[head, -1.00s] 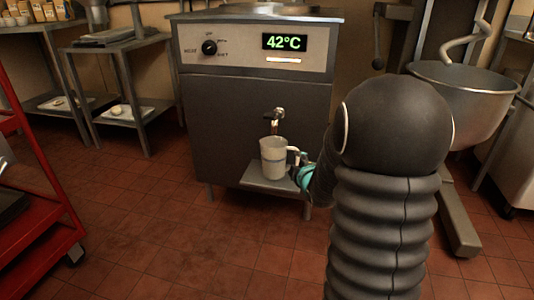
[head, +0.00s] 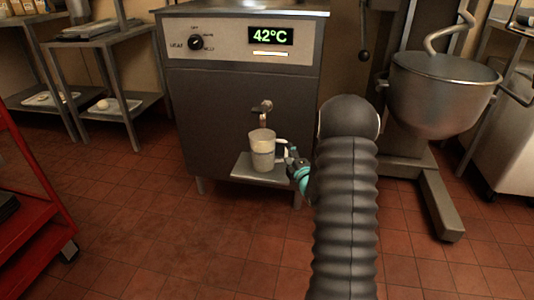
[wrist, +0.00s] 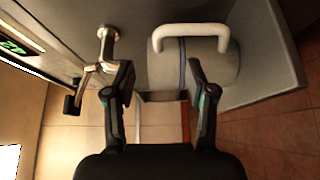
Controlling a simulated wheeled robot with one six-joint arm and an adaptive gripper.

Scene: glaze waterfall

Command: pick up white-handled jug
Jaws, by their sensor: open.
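The white-handled jug (head: 262,152) is pale and cup-shaped. It stands upright on a small metal shelf (head: 243,168) under a tap (head: 262,107) on the front of the dark machine. Its handle points right, toward my gripper (head: 296,163), which is at the jug's right side. In the wrist view, the white handle (wrist: 190,30) arches beyond the fingertips, and the jug's body with a blue line (wrist: 215,68) lies behind it. My gripper (wrist: 160,75) is open, with nothing held between its fingers. In the head view, the fingertips are too small to tell whether they touch the handle.
The machine (head: 215,115) shows 42°C. The tap's metal handle (wrist: 92,75) is close to one finger in the wrist view. A mixer with a steel bowl (head: 440,95) stands at the right. A red cart (head: 30,215) stands at the left. The tiled floor in front is open.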

